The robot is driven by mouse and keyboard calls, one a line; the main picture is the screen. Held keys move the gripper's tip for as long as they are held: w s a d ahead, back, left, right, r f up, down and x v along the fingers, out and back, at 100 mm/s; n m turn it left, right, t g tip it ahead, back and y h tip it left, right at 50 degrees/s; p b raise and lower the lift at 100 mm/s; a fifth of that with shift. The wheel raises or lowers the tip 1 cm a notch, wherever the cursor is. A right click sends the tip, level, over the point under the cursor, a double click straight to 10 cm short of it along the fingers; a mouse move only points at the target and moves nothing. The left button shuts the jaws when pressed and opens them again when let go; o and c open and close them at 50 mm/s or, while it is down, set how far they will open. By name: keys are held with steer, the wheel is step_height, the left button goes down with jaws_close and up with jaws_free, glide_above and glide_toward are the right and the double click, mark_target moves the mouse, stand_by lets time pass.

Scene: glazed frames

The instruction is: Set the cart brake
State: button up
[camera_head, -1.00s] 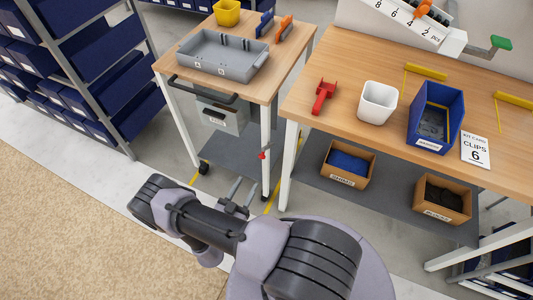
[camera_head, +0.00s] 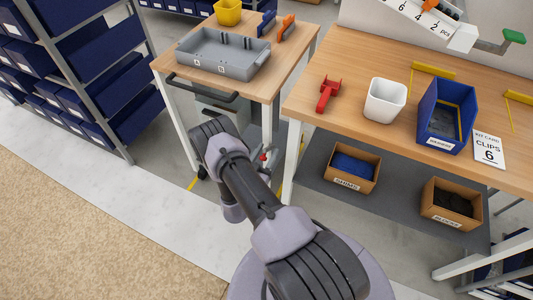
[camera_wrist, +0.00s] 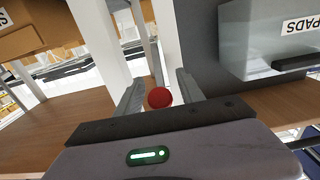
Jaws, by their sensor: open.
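The cart (camera_head: 297,60) is a wooden-topped trolley with pale legs and a dark handle bar (camera_head: 200,88). A small red ball knob (camera_head: 263,156) shows low by its near right leg, partly hidden by my arm. In the wrist view the red knob (camera_wrist: 159,97) appears between the two fingers of my gripper (camera_wrist: 159,88), with a visible gap on each side. My gripper is open. In the head view my gripper (camera_head: 270,160) is mostly hidden behind my wrist, beside the cart leg. The knob's stem is mostly hidden.
A grey tray (camera_head: 225,68) stands on the cart. A grey box (camera_wrist: 265,40) labelled PADS is close to my gripper in the wrist view. The workbench (camera_head: 345,60) is to the right, holding a red tool (camera_head: 327,93), a white bin (camera_head: 385,99) and a blue bin (camera_head: 435,140).

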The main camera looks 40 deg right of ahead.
jaws_close()
stand_by(1.3)
